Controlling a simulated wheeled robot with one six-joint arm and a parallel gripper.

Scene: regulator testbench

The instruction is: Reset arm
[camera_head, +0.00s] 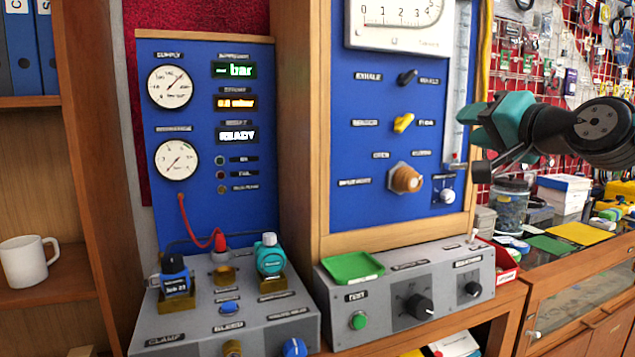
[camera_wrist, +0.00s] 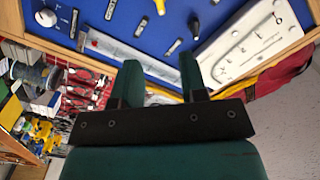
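My gripper (camera_head: 480,138) is raised at the right of the head view, in front of the right edge of the blue panel. In the wrist view the two green fingers (camera_wrist: 160,75) stand apart with nothing between them, so it is open and empty. The wrist view looks at the blue panel (camera_wrist: 150,30) tilted, with a white gauge (camera_wrist: 255,42) at the right and a white knob (camera_wrist: 46,18) at the left. The arm behind the gripper comes in from the right edge of the head view.
The left testbench (camera_head: 225,315) holds a dark blue regulator (camera_head: 175,277) and a teal one (camera_head: 270,256). A green tray (camera_head: 352,267) lies on the right console (camera_head: 410,285). A yellow lever (camera_head: 403,123) and orange-brown knob (camera_head: 405,178) stick out of the panel. A white mug (camera_head: 27,262) stands on the left shelf.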

